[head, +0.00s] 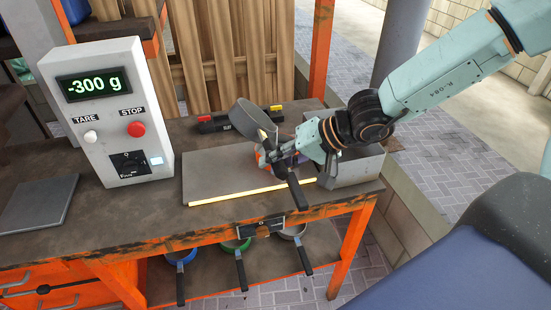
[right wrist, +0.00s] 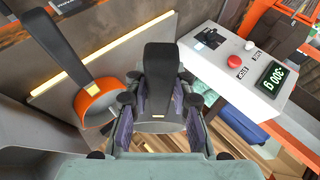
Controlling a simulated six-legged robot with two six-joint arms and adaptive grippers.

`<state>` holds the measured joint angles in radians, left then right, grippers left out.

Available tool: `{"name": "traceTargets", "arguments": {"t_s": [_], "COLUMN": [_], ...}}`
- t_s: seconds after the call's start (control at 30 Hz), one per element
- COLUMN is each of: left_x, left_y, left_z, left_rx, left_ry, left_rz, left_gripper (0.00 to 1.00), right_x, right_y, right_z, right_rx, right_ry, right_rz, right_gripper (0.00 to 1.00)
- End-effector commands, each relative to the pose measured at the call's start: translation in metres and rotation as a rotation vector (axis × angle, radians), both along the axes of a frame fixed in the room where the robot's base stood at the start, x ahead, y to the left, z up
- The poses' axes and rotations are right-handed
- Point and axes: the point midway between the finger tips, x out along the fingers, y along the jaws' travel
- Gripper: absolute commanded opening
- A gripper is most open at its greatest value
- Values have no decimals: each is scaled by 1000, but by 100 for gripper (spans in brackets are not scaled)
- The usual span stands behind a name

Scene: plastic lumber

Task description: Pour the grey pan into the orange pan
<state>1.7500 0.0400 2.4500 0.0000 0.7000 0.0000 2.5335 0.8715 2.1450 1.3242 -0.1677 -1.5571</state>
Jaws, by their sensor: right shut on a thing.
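My right gripper (head: 277,152) is shut on the black handle of the grey pan (head: 256,117) and holds it above the workbench. The grey pan is tilted, and its contents cannot be seen. In the right wrist view my gripper (right wrist: 160,100) has its fingers on both sides of that handle (right wrist: 160,60). The orange pan (head: 262,158) is on the bench below the gripper and largely hidden by it, its black handle (head: 297,192) pointing to the front. In the right wrist view the orange pan (right wrist: 97,106) shows at the left, apart from the gripper. My left gripper is not in view.
A white scale display (head: 110,115) reads -300 g, with a grey plate (head: 38,205) left of it. A yellow strip (head: 250,192) edges a grey board (head: 210,170). A grey metal box (head: 357,167) stands at right. Several pans (head: 236,245) sit on the lower shelf.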

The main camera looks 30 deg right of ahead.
Motion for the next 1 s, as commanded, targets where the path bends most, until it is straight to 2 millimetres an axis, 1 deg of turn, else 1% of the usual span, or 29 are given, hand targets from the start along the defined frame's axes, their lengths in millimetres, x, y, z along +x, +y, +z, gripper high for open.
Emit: {"name": "traceTargets", "arguments": {"t_s": [0.1,1.0], "left_x": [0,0], "left_y": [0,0], "left_z": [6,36], "left_rx": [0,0], "left_ry": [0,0], "left_rz": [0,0], "left_gripper": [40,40], "right_x": [0,-2], "right_y": [-1,-10], "right_z": [3,4], "right_rx": [19,181], "right_ry": [-7,-46], "right_rz": [-1,-2], "right_gripper": [0,0]}}
